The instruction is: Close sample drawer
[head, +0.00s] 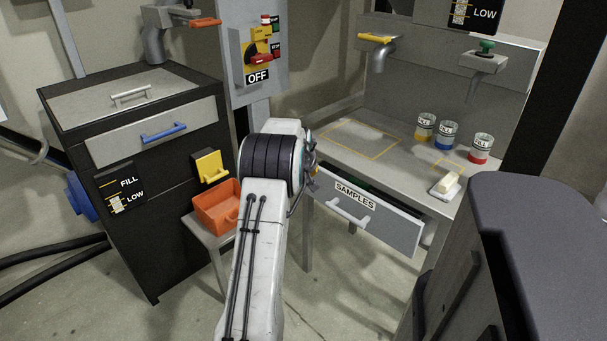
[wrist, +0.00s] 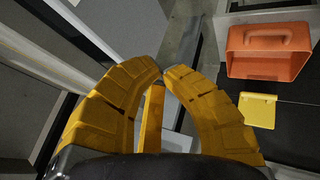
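The sample drawer (head: 385,222) has a grey front with a SAMPLES label and a white handle (head: 347,210). It sits under the right-hand bench in the head view and is pulled out, with a dark gap showing behind its front. My gripper (head: 312,172) is near the drawer's left end, mostly hidden behind my arm. In the wrist view the yellow fingers of my gripper (wrist: 162,71) meet at their tips, with nothing visible held. Pale panels and bars fill the upper left there; I cannot tell whether the fingertips touch the drawer.
The bench top (head: 395,163) holds several cans and a white block (head: 446,186). An orange bin (head: 217,207) stands on a small stand left of my arm; it also shows in the wrist view (wrist: 268,52). A black cabinet (head: 150,215) is at the left.

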